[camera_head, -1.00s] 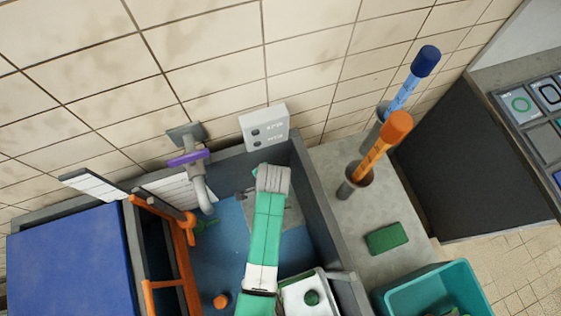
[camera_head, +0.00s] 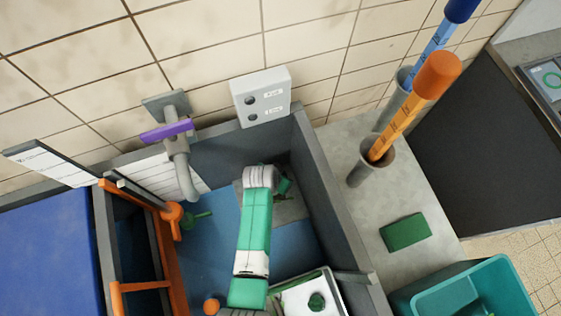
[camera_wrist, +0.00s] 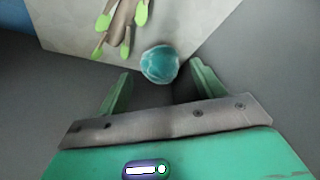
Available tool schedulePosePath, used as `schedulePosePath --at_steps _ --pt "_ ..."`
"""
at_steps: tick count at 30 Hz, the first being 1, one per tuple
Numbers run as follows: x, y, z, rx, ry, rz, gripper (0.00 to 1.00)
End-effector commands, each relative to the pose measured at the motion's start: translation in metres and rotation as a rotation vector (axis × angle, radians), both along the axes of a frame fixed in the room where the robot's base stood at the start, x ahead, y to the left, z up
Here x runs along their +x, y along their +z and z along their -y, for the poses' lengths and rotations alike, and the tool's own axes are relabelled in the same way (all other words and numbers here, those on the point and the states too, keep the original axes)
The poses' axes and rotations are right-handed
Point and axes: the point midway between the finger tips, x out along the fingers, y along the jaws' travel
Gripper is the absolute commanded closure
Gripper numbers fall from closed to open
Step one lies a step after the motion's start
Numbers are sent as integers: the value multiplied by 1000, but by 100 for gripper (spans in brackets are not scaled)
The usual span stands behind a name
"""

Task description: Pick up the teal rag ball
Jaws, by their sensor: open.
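The teal rag ball (camera_wrist: 160,64) lies on a light grey surface in the wrist view, near the corner where dark grey walls meet. My gripper (camera_wrist: 161,76) is open, with one green finger on each side of the ball's near side. The ball appears just ahead of and between the fingertips. I cannot tell whether either finger touches it. In the head view my arm reaches into the blue-floored basin, and part of my green gripper (camera_head: 284,182) shows beside the wrist. I cannot make out the ball there.
A brown object with lime-green tips (camera_wrist: 120,22) lies beside the ball. Grey basin walls (camera_head: 325,200) stand close on the right. A tap (camera_head: 180,165) overhangs the basin. A white tray (camera_head: 295,300) with a green round thing is at the front. Orange bars (camera_head: 165,245) stand left.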

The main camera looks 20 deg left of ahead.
Motion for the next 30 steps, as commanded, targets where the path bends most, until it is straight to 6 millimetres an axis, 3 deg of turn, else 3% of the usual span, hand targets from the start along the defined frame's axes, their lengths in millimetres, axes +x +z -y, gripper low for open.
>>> schedulePosePath --at_steps 1,3,11,19,26,30 --pt "3 -14 0 -1 1 -1 32" --pt "7 -21 0 0 0 1 32" --pt "9 -22 1 0 0 0 32" --pt "9 -22 1 0 0 0 80" --pt "9 -22 1 0 0 0 81" --pt "6 -12 1 1 0 0 81"
